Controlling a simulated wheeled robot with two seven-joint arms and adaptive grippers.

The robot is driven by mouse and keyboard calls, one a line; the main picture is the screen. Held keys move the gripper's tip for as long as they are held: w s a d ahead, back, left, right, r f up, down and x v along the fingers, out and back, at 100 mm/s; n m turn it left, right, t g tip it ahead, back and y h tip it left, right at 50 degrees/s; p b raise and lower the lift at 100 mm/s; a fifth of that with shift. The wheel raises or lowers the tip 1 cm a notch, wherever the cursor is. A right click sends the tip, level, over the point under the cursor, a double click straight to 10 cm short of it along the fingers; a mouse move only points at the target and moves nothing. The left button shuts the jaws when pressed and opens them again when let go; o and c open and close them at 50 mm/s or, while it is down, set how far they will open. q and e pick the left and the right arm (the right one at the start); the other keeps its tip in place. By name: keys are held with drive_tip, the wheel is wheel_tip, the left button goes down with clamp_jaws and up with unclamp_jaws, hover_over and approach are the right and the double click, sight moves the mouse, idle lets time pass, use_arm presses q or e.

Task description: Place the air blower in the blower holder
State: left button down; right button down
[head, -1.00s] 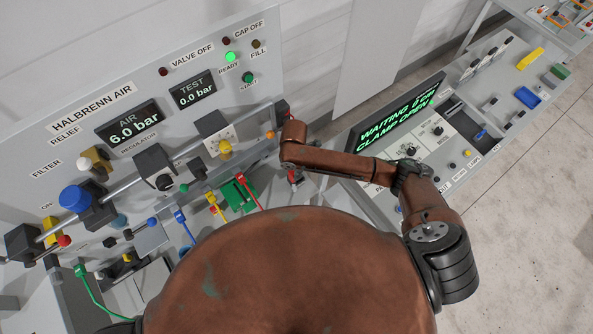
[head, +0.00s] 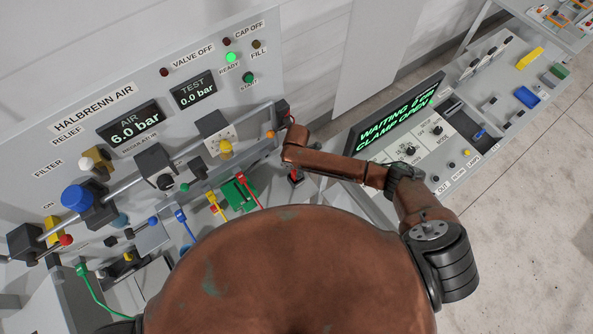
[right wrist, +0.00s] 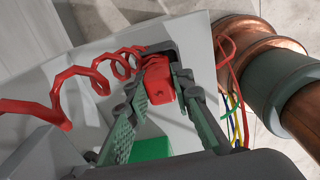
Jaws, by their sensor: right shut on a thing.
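The air blower (right wrist: 160,82) is a red body with a red coiled hose (right wrist: 92,78) running off to the left in the right wrist view. My right gripper (right wrist: 159,76) is shut on it, one green finger on each side. A dark bracket (right wrist: 173,46), which looks like the blower holder, is right at the far end of the blower. I cannot tell whether the blower is seated in it or only beside it. In the head view a small red part of the blower (head: 294,174) shows below my right forearm. My left gripper is out of view.
The air panel (head: 60,125) with valves and knobs stands at the left. A console with a screen (head: 398,117) reading "WAITING" and "CLAMP OPEN" is to the right of my right arm. A green block (right wrist: 152,148) lies below the fingers in the wrist view.

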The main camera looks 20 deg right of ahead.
drive_tip(key=c, duration=1.7)
unclamp_jaws()
wheel_tip(320, 180, up, 12)
drive_tip(key=shift+s+r+b, duration=0.1)
drive_tip(key=shift+r+b, duration=0.05)
drive_tip(key=shift+b, duration=0.25)
